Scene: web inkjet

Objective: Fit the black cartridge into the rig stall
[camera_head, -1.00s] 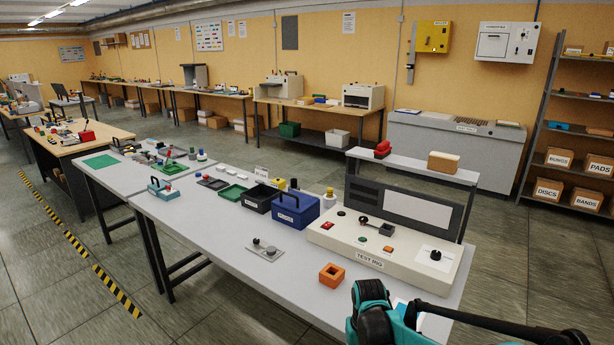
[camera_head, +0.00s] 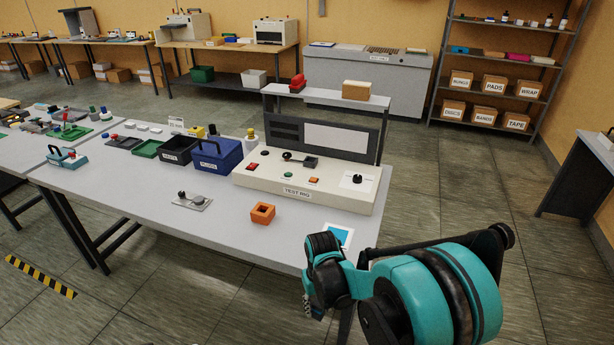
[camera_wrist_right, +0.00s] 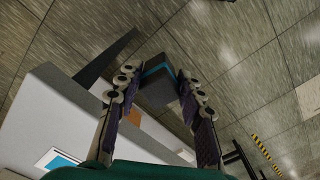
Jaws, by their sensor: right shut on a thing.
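My right gripper (camera_wrist_right: 157,84) is shut on a black cartridge (camera_wrist_right: 155,94) with a teal stripe, seen between its two fingers in the right wrist view. In the head view the right arm comes in at the bottom right, and its gripper (camera_head: 312,308) hangs low by the table's front right edge; the cartridge cannot be made out there. The cream test rig (camera_head: 270,182) stands on the table, up and left of the gripper. A small dark open-topped holder (camera_head: 311,162) on its top may be the stall. My left gripper is not in view.
An orange block (camera_head: 262,213) with a square hole and a white-and-blue pad (camera_head: 342,232) lie in front of the rig. A grey panel (camera_head: 335,136) and raised shelf (camera_head: 325,92) stand behind it. A blue bin (camera_head: 216,156) is close on its left.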

